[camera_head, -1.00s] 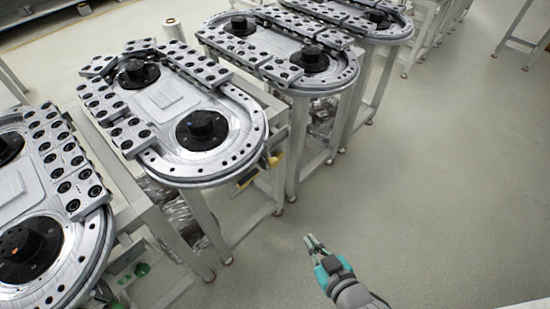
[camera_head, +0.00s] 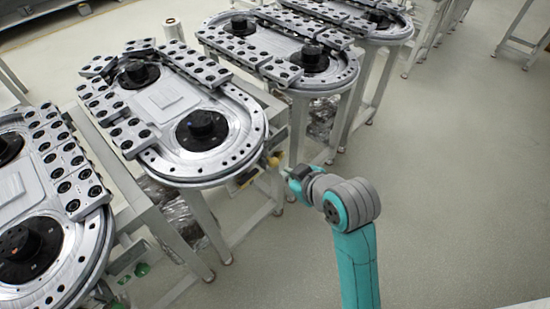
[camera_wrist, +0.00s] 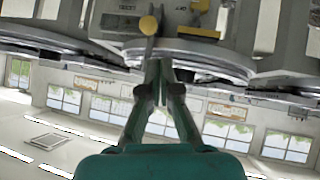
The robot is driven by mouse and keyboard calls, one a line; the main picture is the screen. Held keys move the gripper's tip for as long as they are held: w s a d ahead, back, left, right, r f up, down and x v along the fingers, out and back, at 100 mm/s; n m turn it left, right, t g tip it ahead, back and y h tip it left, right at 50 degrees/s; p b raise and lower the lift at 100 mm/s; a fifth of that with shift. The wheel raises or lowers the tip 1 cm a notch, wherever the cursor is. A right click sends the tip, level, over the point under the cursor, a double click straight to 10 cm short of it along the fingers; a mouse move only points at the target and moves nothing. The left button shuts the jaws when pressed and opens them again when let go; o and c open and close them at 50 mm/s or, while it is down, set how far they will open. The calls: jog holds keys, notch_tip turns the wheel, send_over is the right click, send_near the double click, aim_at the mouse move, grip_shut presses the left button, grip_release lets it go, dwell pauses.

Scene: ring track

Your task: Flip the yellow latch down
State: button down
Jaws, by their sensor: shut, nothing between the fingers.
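The yellow latch (camera_wrist: 149,26) shows in the wrist view as a round yellow knob on a thin lever, on the equipment under the ring track. In the head view the yellow latch (camera_head: 274,160) is a small spot at the right edge of the middle track's stand. My gripper (camera_wrist: 158,63) is shut and empty, with its fingertips just below the knob in the wrist view, close to the lever. I cannot tell whether they touch it. In the head view my gripper (camera_head: 286,172) is small and partly hidden by my wrist.
The middle ring track (camera_head: 232,160) stands above the latch, with a metal leg (camera_head: 205,220) below. A second yellow part (camera_wrist: 200,31) lies right of the knob in the wrist view. Open floor (camera_head: 450,180) is to the right.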

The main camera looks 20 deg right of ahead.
jog(key=shift+n+g, duration=0.5)
jog(key=shift+n, duration=0.2)
jog(key=r, duration=0.1)
jog(key=w+r, duration=0.1)
jog(key=r, duration=0.1)
jog(key=w+r, duration=0.1)
jog(key=r, duration=0.1)
jog(key=shift+d+r, duration=0.2)
send_near(269, 158)
jog(key=w+a+r, duration=0.1)
jog(key=w, duration=0.2)
jog(key=shift+w+d+f, duration=0.1)
jog(key=shift+w+f, duration=0.05)
jog(key=shift+f, duration=0.95)
jog(key=shift+w+d+f, duration=0.1)
jog(key=shift+w+f, duration=0.05)
jog(key=shift+f, duration=0.95)
jog(key=shift+f, duration=0.1)
notch_tip(269, 158, down, 7)
jog(key=shift+s+f, duration=0.1)
